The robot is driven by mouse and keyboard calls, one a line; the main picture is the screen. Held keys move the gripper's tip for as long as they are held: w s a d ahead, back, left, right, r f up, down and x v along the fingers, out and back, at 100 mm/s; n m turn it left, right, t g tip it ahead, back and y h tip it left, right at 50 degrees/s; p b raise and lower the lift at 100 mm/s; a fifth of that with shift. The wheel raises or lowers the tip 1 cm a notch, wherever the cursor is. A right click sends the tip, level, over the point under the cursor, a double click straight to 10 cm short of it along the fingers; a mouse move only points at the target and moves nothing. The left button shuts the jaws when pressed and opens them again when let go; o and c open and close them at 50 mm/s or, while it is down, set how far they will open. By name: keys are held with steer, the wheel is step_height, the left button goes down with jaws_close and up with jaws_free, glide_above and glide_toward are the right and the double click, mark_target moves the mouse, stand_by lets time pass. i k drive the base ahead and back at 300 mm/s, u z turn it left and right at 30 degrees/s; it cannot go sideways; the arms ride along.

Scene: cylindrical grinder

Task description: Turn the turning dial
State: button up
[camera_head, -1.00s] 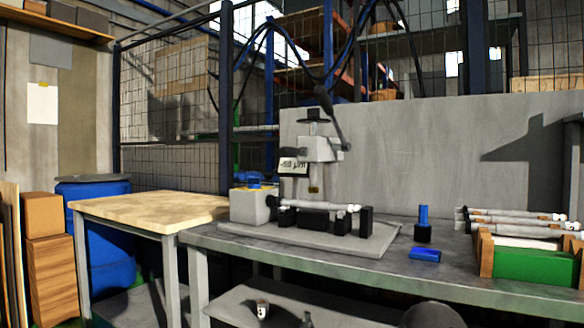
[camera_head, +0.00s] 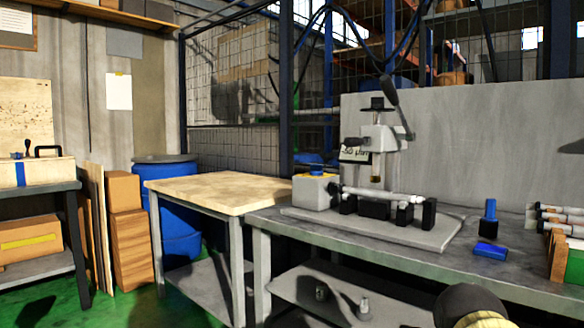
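A small blue knob on a yellow base (camera_head: 316,173) sits on top of a light grey box (camera_head: 315,193) at the left end of the grinder. It may be the turning dial, but it is too small to tell. The grinder (camera_head: 380,140) stands on a grey plate (camera_head: 430,236) on the metal bench, with a long shaft (camera_head: 385,195) lying across black supports. A dark, rounded part, likely my arm, shows at the bottom right edge. My gripper's fingers are not in view.
A wooden-topped table (camera_head: 215,190) adjoins the metal bench (camera_head: 350,255) on the left. A blue barrel (camera_head: 180,225) and brown boxes (camera_head: 130,235) stand further left. Green floor is free at lower left.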

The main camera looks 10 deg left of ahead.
mark_target(316, 170)
steer(key=u, duration=0.45)
steer(key=k, duration=0.55)
steer(key=u, duration=0.85)
steer(key=i, duration=1.45)
steer(key=z, duration=0.85)
